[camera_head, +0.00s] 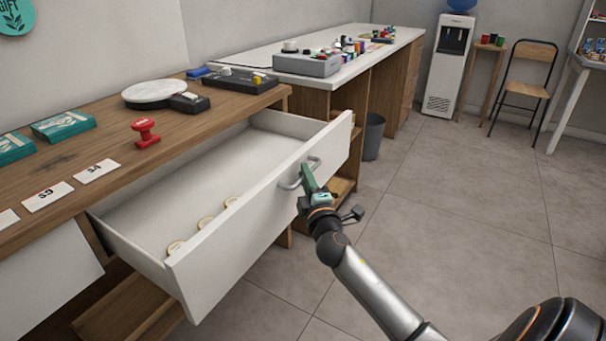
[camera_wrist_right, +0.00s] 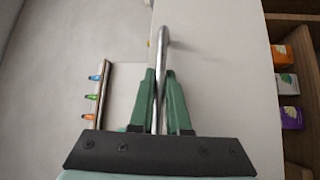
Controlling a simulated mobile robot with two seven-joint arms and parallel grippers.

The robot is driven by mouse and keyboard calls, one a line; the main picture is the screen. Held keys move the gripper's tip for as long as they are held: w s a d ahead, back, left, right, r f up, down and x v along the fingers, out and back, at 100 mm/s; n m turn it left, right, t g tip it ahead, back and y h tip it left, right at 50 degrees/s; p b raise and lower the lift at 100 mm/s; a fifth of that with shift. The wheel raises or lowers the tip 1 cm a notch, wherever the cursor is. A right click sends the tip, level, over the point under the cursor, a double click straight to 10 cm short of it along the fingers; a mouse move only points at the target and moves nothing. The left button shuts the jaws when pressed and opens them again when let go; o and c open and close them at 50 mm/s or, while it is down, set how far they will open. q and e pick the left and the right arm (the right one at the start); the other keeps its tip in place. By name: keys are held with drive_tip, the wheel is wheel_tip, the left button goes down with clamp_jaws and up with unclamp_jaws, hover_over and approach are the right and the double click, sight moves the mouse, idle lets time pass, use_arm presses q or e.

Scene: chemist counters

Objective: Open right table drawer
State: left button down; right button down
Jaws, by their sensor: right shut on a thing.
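The white table drawer (camera_head: 250,228) is pulled well out from under the wooden tabletop. Several round, pale coin-like items lie inside it along the front wall. My right gripper (camera_head: 306,178) is at the drawer's silver bar handle (camera_head: 297,182), with its fingers closed around the bar. In the right wrist view the green fingers (camera_wrist_right: 162,100) close on the handle (camera_wrist_right: 162,50) from both sides, in front of the white drawer front (camera_wrist_right: 215,70). My left gripper is not in view.
The wooden tabletop (camera_head: 105,150) holds a red stamp (camera_head: 145,133), white cards, teal boxes and a round white plate. A second counter (camera_head: 335,65) and a grey bin (camera_head: 374,136) stand behind the drawer. The tiled floor (camera_head: 450,220) to the right is clear.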

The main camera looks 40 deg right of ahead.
drive_tip(key=c, duration=1.2)
unclamp_jaws()
drive_tip(key=shift+o, duration=0.2)
